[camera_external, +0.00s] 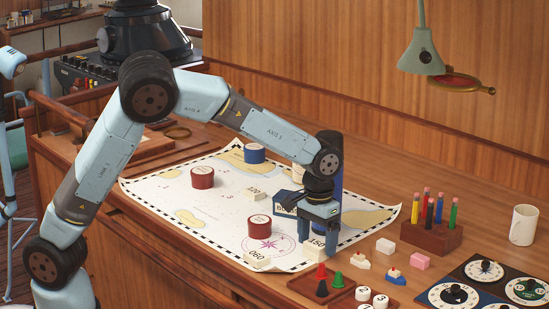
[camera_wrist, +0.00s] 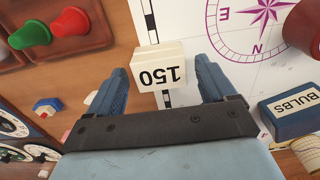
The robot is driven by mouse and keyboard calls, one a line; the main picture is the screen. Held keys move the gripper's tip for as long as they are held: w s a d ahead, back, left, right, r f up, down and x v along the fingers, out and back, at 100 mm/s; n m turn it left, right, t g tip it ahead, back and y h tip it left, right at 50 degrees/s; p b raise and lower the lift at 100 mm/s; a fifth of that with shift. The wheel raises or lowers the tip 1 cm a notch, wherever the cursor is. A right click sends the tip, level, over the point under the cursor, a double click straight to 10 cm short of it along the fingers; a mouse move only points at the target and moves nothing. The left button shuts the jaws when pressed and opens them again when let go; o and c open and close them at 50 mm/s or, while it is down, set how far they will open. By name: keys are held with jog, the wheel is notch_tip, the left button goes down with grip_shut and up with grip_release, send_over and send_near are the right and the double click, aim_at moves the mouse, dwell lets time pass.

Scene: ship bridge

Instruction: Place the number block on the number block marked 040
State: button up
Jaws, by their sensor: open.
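A cream number block marked 150 (camera_wrist: 160,67) lies on the chart's edge. It is upside down in the wrist view and shows partly below my gripper in the external view (camera_external: 317,246). My gripper (camera_external: 318,247) is open above it. In the wrist view the block lies between and a little beyond the two blue fingertips (camera_wrist: 163,75), with gaps on both sides. Another cream block (camera_external: 257,258), seeming to read 060, lies at the chart's front edge. A block seeming to read 120 (camera_external: 257,194) lies further back. I cannot make out a block marked 040.
Red round tins (camera_external: 259,227) (camera_external: 202,178), a blue tin (camera_external: 254,153) and a blue BULBS box (camera_wrist: 292,114) stand on the chart (camera_external: 215,215). A pencil holder (camera_external: 430,237), mug (camera_external: 523,224), erasers, toy boats and a wooden peg tray (camera_external: 309,286) are to the right and front.

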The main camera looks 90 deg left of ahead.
aim_at(317, 242)
notch_tip(317, 242, up, 12)
jog(key=s+d+r+m+t+h, duration=0.1)
jog(key=s+d+r, duration=0.15)
jog(key=s, duration=0.25)
jog(key=s+d+r+m+t, duration=0.1)
jog(key=s+r, duration=0.3)
jog(key=s, duration=0.1)
jog(key=s+d+m+t, duration=0.1)
jog(key=s+d+m, duration=0.2)
jog(key=s, duration=1.1)
jog(key=s+d+m+t+y, duration=0.1)
jog(key=s+d+m, duration=0.3)
jog(key=s+d, duration=0.4)
jog(key=s+t, duration=0.1)
jog(key=s, duration=0.6)
jog(key=shift+t, duration=0.3)
jog(key=shift+s+f, duration=0.1)
